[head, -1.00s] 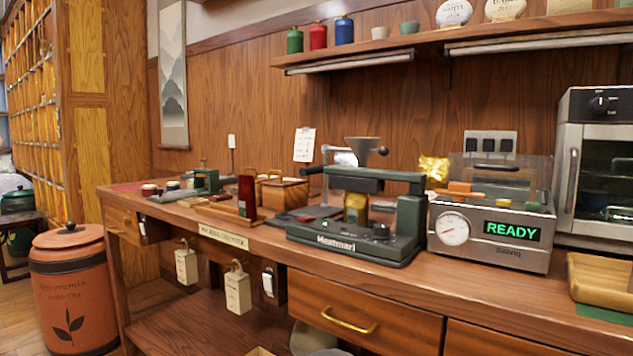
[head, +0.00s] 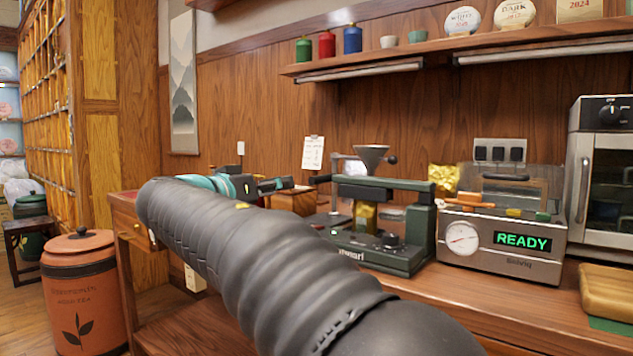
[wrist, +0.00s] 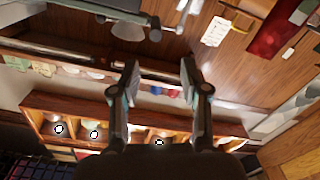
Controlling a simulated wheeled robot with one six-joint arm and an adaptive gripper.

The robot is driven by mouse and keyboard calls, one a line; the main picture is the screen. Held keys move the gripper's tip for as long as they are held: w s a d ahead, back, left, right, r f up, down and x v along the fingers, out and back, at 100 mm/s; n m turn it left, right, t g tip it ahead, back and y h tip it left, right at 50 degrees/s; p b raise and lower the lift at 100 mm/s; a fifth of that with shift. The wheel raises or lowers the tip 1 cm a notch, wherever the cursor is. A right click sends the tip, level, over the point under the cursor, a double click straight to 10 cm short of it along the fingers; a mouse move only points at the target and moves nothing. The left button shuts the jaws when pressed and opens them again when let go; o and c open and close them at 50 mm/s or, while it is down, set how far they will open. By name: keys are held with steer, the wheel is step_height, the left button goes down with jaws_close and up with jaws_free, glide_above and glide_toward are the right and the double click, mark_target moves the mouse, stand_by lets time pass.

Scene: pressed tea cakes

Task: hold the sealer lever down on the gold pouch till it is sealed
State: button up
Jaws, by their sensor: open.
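The dark green sealer (head: 385,258) stands on the bench in the head view. Its lever (head: 385,186) lies roughly level above the base, with a black grip (head: 322,179) at its left end. The gold pouch (head: 365,217) stands upright under the lever, on the sealer. Whether the lever touches it I cannot tell. My gripper (head: 284,184) is left of the grip in the picture, apparently apart from it. In the wrist view my gripper (wrist: 160,72) is open, with nothing between its fingers. My arm hides the sealer's lower left and much of the bench.
A steel machine (head: 500,262) reading READY stands right of the sealer, with another gold packet (head: 443,178) behind it. A funnel (head: 371,157) rises behind the lever. A shelf (head: 460,49) with canisters and cups runs above. A wooden box (head: 293,201) is behind my gripper.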

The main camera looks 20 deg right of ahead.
mark_target(319, 179)
steer(key=shift+m, duration=0.9)
steer(key=p+x, duration=0.1)
steer(key=x, duration=0.8)
steer(key=p+x, duration=0.1)
steer(key=x, duration=0.4)
steer(key=shift+s+d+r+p, duration=0.1)
steer(key=shift+s+d+p, duration=0.1)
steer(key=shift+s+p, duration=0.1)
jaws_close()
